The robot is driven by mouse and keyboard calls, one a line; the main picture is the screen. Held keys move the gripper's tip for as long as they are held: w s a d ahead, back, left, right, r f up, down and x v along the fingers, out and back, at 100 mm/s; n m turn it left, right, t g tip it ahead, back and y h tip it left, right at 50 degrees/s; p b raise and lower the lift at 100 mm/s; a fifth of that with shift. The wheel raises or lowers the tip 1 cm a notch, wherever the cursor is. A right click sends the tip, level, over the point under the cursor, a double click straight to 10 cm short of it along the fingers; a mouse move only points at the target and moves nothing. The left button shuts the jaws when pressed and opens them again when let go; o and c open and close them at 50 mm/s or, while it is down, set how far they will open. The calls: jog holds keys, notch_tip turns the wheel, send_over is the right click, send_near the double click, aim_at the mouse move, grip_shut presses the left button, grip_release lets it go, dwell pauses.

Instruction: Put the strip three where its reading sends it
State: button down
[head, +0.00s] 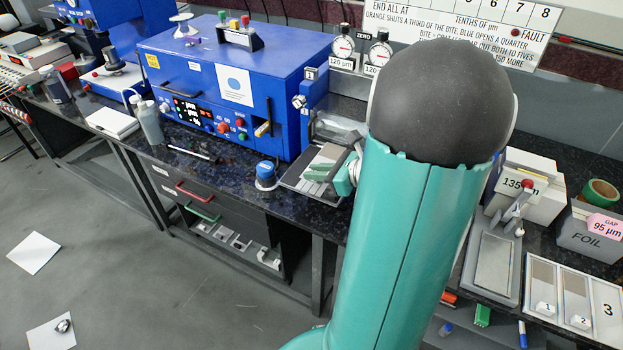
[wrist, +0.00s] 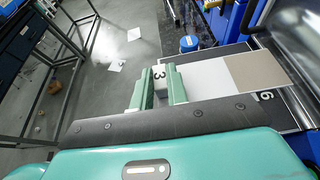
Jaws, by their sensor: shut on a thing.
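My gripper (wrist: 160,88) is shut on the white tab of strip three, marked 3 (wrist: 158,76). The strip (wrist: 205,76) reaches to the right from the green fingers, with a grey part and then a tan coated part. It lies over a dark plate beside the blue machine (head: 230,80); I cannot tell whether it rests there. A label 6 shows below the strip in the wrist view. In the head view the gripper (head: 330,172) is at the bench's front edge, partly behind my arm. The strip rack (head: 608,309) holds strips 1 and 2; place 3 shows no strip.
Two dial gauges (head: 342,47), labelled 120 µm, stand behind my gripper. A partly hidden instruction board (head: 460,25) hangs behind. A blue-capped pot (head: 266,172) stands close left of the gripper. A grey FOIL box (head: 590,238) stands at the right. Papers lie on the floor.

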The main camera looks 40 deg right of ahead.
aim_at(315, 191)
jog(key=shift+w+d+f, duration=0.1)
jog(key=shift+w+f, duration=0.3)
jog(key=shift+f, duration=0.15)
jog(key=shift+w+f, duration=0.25)
jog(key=shift+f, duration=1.45)
jog(key=c, duration=1.4)
grip_release()
jog(key=shift+f, duration=0.1)
